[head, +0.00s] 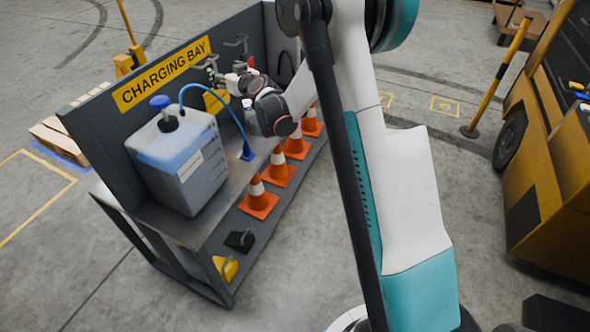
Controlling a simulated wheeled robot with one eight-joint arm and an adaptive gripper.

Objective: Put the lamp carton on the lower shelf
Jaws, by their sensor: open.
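No carton that I can identify as the lamp carton shows in the head view.
A large jug with a blue cap (190,165) stands on the bench top. A yellow vehicle (550,170) and yellow post (500,75) stand right. Floor beside the bench is clear.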

